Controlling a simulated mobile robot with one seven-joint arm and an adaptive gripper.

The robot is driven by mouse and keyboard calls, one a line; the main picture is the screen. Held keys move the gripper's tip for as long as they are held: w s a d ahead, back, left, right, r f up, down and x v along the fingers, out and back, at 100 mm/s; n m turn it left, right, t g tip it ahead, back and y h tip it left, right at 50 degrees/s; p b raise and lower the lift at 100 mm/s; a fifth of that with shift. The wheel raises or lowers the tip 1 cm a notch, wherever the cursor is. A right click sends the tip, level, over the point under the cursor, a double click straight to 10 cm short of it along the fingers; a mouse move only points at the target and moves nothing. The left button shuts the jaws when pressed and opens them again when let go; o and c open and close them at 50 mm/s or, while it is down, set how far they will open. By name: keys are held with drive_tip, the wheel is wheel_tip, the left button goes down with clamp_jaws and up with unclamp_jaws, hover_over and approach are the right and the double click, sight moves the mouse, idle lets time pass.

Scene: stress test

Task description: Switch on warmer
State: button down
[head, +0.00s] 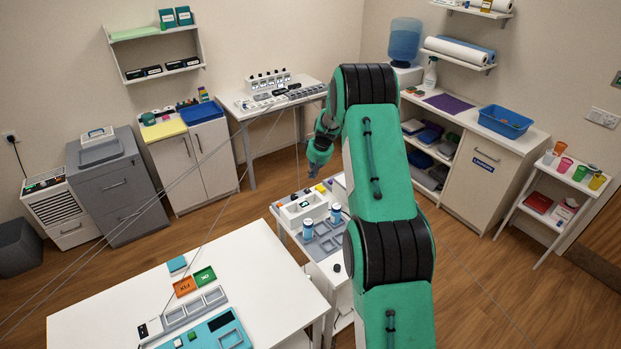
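A white box-shaped device (292,217), possibly the warmer, stands on the small white side table in the middle. It has an opening in its top and a small dark panel. I cannot tell whether it is on.
A white table (255,262) with coloured cards and trays is at front left. A grey tray (327,238) lies right of the device. A back bench (240,108) holds other equipment. A counter with a blue bin (505,121) is at right. Wooden floor is open between them.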

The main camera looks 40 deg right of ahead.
drive_tip(key=shift+v, duration=1)
drive_tip(key=shift+s, duration=0.2)
drive_tip(key=s+a+r+b, duration=0.2)
drive_tip(key=s+a+r, duration=0.1)
drive_tip(key=a+r, duration=0.4)
drive_tip(key=s+a+r+b, duration=0.1)
drive_tip(key=s+a+r, duration=0.1)
drive_tip(key=a+r, duration=0.5)
drive_tip(key=s+a+r+b, duration=0.3)
drive_tip(key=s+a+r, duration=0.8)
drive_tip(key=s+a, duration=0.1)
drive_tip(key=s+a+r+t+b, duration=0.1)
drive_tip(key=s+a+r, duration=0.1)
drive_tip(key=s+a, duration=0.45)
drive_tip(key=s+a+r+b, duration=0.1)
drive_tip(key=s+a+b, duration=0.15)
drive_tip(key=s, duration=0.65)
drive_tip(key=s+a+f+b, duration=0.1)
drive_tip(key=s+a+f, duration=0.1)
drive_tip(key=s, duration=0.7)
drive_tip(key=s+a+f+t+b, duration=0.1)
drive_tip(key=s+a+f, duration=0.2)
drive_tip(key=s, duration=0.7)
drive_tip(key=shift+a, duration=0.5)
